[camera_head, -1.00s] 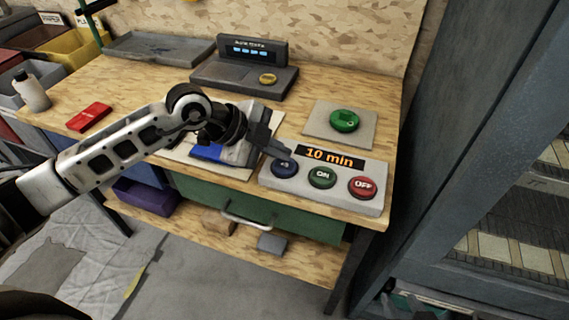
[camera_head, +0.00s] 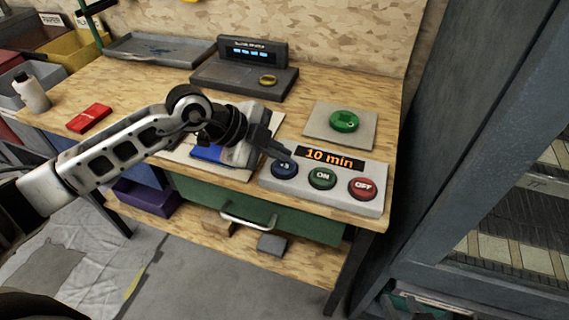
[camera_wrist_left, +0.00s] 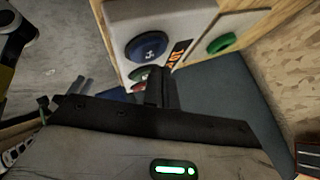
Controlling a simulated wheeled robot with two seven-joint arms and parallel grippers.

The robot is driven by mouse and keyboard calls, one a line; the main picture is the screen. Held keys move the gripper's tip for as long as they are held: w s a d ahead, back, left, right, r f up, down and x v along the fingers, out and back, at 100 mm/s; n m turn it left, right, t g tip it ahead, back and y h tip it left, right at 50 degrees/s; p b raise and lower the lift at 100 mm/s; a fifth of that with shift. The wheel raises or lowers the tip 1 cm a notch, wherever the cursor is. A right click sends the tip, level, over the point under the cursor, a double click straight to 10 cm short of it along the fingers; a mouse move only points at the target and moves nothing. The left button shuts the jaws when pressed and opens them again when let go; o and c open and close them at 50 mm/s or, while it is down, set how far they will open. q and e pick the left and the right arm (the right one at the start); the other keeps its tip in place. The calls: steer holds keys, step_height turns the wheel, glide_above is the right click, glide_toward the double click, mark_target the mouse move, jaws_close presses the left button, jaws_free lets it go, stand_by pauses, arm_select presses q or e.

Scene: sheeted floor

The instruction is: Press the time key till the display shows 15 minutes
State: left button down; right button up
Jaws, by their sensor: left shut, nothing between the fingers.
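The control box (camera_head: 335,198) is a pale grey box at the front right of the wooden bench. Its display (camera_head: 330,158) reads "10 min" in orange. Below the display sit a blue key (camera_head: 284,169) marked "+5", a green ON key (camera_head: 321,178) and a red OFF key (camera_head: 362,188). My left gripper (camera_head: 283,152) is shut and empty, its tip just above and behind the blue key. In the left wrist view the fingers (camera_wrist_left: 155,85) are near the blue key (camera_wrist_left: 147,46), and contact does not show. My right gripper is not in view.
A large green button (camera_head: 344,121) on a pale plate stands behind the box. A dark device (camera_head: 245,77) with a small screen and a yellow button is at the back. A red block (camera_head: 89,117) lies at left. A grey cabinet (camera_head: 470,150) stands on the right.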

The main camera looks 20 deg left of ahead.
stand_by(0.6)
arm_select(q)
steer(key=shift+f, duration=0.2)
steer(key=shift+f, duration=0.25)
steer(key=shift+f, duration=0.4)
stand_by(0.8)
steer(key=shift+r+p, duration=0.8)
steer(key=shift+p, duration=0.05)
